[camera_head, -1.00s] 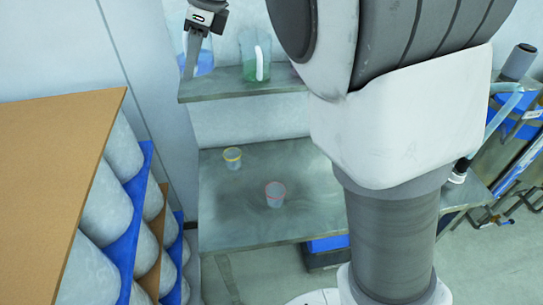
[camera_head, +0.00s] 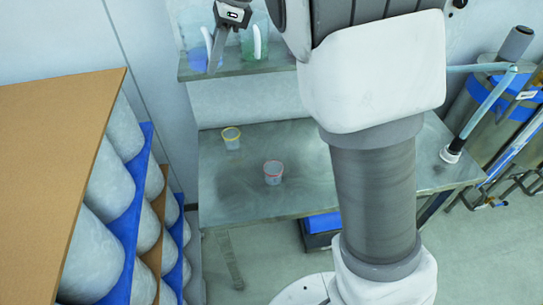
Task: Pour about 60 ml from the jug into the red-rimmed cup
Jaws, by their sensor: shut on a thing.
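A clear jug with blue liquid (camera_head: 196,56) and a white handle stands on the upper shelf at the top left. My gripper (camera_head: 213,68) reaches down in front of this shelf, against the right side of the blue jug's handle. It is shut on the jug, but the grip itself is partly hidden. The red-rimmed cup (camera_head: 273,174) stands upright on the lower steel table, below and right of the gripper. The inside of the cup is too small to read clearly.
A jug with green liquid (camera_head: 247,47) stands right of the gripper on the shelf (camera_head: 225,73). A yellow-rimmed cup (camera_head: 231,139) stands behind and left of the red-rimmed one on the steel table (camera_head: 235,200). A rack with rounded grey containers (camera_head: 105,190) fills the left.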

